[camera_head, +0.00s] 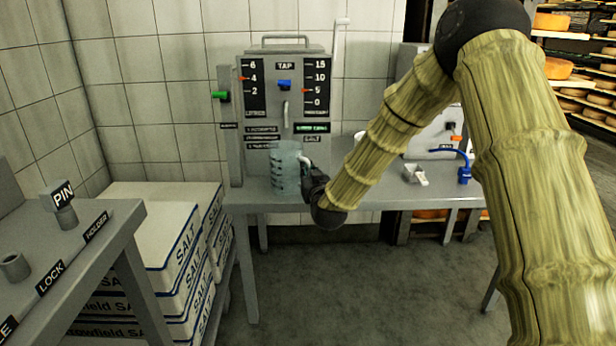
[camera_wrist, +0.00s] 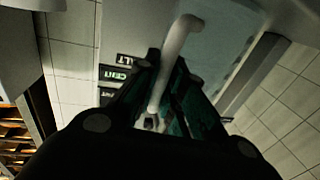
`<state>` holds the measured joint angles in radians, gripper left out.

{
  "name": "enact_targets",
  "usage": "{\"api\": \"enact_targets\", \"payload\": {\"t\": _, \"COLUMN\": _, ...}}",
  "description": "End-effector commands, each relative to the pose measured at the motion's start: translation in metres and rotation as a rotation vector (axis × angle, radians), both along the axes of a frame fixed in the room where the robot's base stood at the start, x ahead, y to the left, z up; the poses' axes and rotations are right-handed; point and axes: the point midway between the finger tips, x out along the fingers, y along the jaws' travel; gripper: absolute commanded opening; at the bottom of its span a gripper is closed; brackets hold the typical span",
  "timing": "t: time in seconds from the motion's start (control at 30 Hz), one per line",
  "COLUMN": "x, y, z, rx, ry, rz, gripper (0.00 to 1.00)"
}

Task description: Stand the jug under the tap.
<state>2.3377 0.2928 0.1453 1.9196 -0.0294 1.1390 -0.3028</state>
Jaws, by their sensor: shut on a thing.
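The jug (camera_head: 284,170) is a translucent blue-green vessel with dark marks on its side. It stands upright at the grey table, in front of the tap panel. The tap (camera_head: 286,112) is a grey spout below a blue knob, just above the jug's top in the head view. My gripper (camera_head: 308,180) is at the jug's right side, shut on its white handle. In the wrist view the handle (camera_wrist: 176,60) runs down between my gripper's fingers (camera_wrist: 160,120), and the jug's wall (camera_wrist: 225,35) shows behind it. I cannot tell whether the jug's base touches the table.
The tap panel (camera_head: 255,70) has scales, a green knob and a tall post at left. A small scoop-like item (camera_head: 415,175) and a blue hose (camera_head: 464,172) are on the table's right. Salt boxes (camera_head: 165,240) are stacked left, beside a grey bench (camera_head: 120,222).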

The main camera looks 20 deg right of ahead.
Motion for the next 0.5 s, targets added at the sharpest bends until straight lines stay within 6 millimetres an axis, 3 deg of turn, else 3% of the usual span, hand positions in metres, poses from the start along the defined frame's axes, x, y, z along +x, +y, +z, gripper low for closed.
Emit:
{"api": "enact_targets", "payload": {"t": 0.4, "x": 0.0001, "y": 0.0001, "z": -0.0044, "rx": 0.0, "ry": -0.002, "rz": 0.0, "gripper": 0.0}}
{"api": "enact_targets", "payload": {"t": 0.43, "x": 0.0, "y": 0.0, "z": -0.0038, "rx": 0.0, "ry": -0.001, "rz": 0.0, "gripper": 0.16}}
{"api": "enact_targets", "payload": {"t": 0.5, "x": 0.0, "y": -0.0001, "z": -0.0038, "rx": 0.0, "ry": -0.001, "rz": 0.0, "gripper": 0.29}}
